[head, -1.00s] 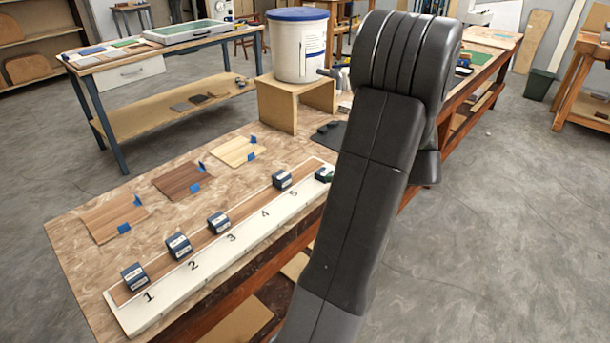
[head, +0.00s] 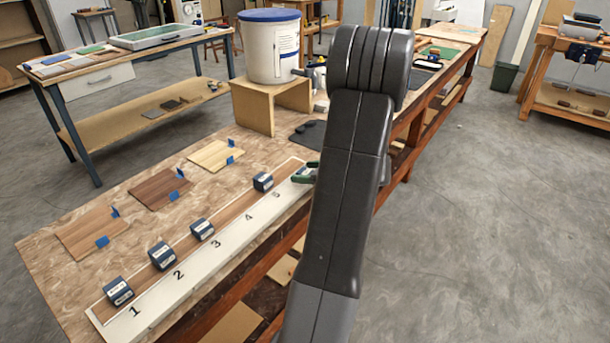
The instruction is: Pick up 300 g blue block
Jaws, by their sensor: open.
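Several dark blue blocks with pale labels sit in a row on a long white-edged wooden strip numbered 1 to 5. One block (head: 118,291) is by number 1, one (head: 162,256) by number 2, one (head: 202,229) by number 3 and one (head: 263,181) by number 5. The spot by number 4 is bare. The labels are too small to read, so I cannot tell which block is 300 g.
Wood samples (head: 160,188) with blue tabs lie behind the strip. A white bucket (head: 271,48) stands on a wooden stand (head: 253,108). Open floor lies to the right.

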